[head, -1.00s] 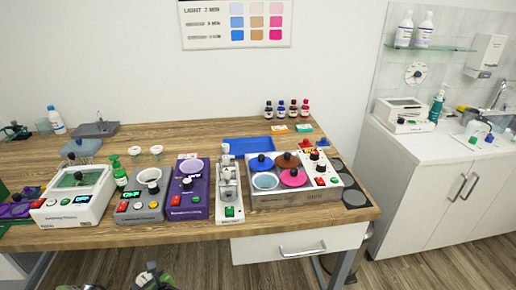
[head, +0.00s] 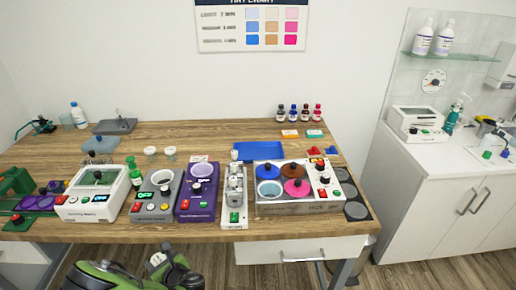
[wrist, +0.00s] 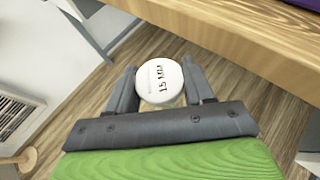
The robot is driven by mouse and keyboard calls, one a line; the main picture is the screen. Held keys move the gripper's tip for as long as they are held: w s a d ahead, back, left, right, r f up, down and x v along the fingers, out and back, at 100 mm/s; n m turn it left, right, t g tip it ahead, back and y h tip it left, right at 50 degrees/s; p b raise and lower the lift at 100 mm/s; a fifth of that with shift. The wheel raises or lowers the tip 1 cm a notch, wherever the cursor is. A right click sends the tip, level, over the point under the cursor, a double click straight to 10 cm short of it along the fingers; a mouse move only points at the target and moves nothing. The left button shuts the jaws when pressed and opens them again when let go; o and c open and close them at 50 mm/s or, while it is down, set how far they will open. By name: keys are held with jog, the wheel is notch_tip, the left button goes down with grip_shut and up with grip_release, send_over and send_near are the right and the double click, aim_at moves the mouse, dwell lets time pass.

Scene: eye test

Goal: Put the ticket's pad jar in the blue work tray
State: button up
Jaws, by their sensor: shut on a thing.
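My gripper (wrist: 160,70) is shut on a white-lidded jar (wrist: 160,84) in the wrist view. The lid faces the camera and reads what looks like "1.5 MM". The jar is over the floor, in front of the table edge. In the head view my gripper (head: 166,258) is low, below the table's front edge, with a small pale patch of the jar beside its fingers. Two similar small white-topped jars (head: 150,151) (head: 169,151) stand on the table. I cannot make out a ticket.
A row of devices lines the table front: a white bath (head: 93,205), a grey unit (head: 152,208), a purple unit (head: 197,205), a slim white unit (head: 233,215) and a four-pot heater (head: 297,205) before the tray. Small bottles (head: 300,112) stand behind. Bare wood (head: 205,132) lies left of the tray.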

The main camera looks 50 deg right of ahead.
aim_at(164, 259)
notch_tip(164, 259, up, 10)
jog(key=p, duration=0.8)
jog(key=shift+f, duration=0.1)
jog(key=shift+s+d+f, duration=0.2)
jog(key=shift+d+f, duration=0.1)
jog(key=shift+f, duration=0.3)
jog(key=shift+s+d+f, duration=0.2)
jog(key=shift+d+f, duration=0.1)
jog(key=shift+f, duration=0.25)
jog(key=shift+r, duration=0.1)
